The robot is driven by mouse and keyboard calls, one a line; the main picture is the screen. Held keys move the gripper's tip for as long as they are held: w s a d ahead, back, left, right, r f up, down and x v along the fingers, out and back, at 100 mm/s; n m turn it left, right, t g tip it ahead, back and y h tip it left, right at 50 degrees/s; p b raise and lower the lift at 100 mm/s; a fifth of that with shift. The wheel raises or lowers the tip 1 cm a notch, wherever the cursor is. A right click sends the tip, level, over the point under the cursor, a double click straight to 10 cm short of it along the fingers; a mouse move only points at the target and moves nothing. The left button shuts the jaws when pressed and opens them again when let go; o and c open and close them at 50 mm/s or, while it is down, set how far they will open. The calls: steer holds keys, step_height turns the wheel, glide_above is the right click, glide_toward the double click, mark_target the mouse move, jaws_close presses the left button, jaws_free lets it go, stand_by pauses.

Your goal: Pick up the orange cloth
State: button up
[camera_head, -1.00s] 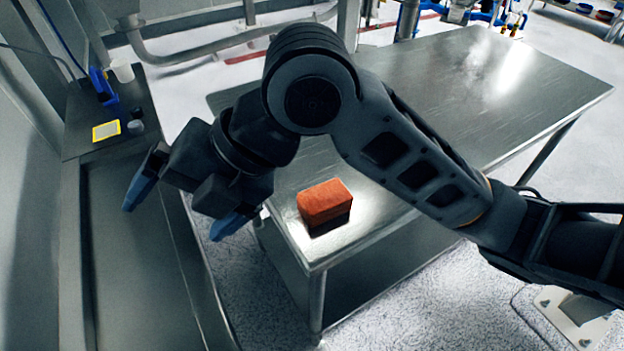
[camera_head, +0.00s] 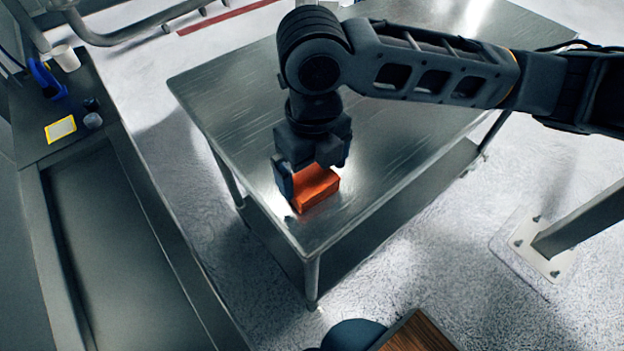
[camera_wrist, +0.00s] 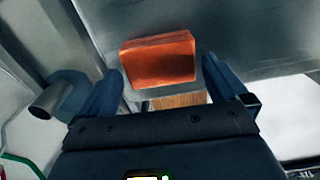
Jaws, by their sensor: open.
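The orange cloth (camera_head: 318,190) is a folded, block-shaped bundle near the front left corner of the steel table (camera_head: 400,165). My gripper (camera_head: 311,178) points down over it, with its body hiding the cloth's far part in the head view. In the wrist view the cloth (camera_wrist: 158,62) lies ahead, between the lines of the two blue fingers, with a finger to its left and one to its right. The gripper (camera_wrist: 163,68) is open and empty. I cannot tell whether the fingertips reach down beside the cloth.
A counter (camera_head: 90,160) at the left holds a yellow-framed item (camera_head: 60,129), a white cup (camera_head: 66,58), a blue object (camera_head: 47,80) and small dark items. The rest of the steel table top is clear. A wood-topped object (camera_head: 415,333) shows at the bottom edge.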

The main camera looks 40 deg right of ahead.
mark_target(312, 179)
steer(key=shift+w+f, duration=0.1)
steer(key=shift+f, duration=1.6)
steer(key=c, duration=0.7)
steer(key=shift+r, duration=0.1)
steer(key=shift+r, duration=0.45)
steer(key=r, duration=0.3)
steer(key=shift+d+r+b, duration=0.1)
steer(key=shift+d+b, duration=0.1)
steer(key=shift+b, duration=0.15)
steer(key=s+d+r, duration=0.1)
steer(key=d+r, duration=0.1)
steer(key=d, duration=0.1)
steer(key=s+d+r+b, duration=0.1)
steer(key=s+d+r, duration=0.1)
steer(key=d, duration=0.1)
steer(key=s+d+r+b, duration=0.1)
steer(key=d+r, duration=0.1)
steer(key=d, duration=0.2)
steer(key=shift+s+d+r, duration=0.1)
steer(key=shift+s+r, duration=0.25)
steer(key=shift+r, duration=0.05)
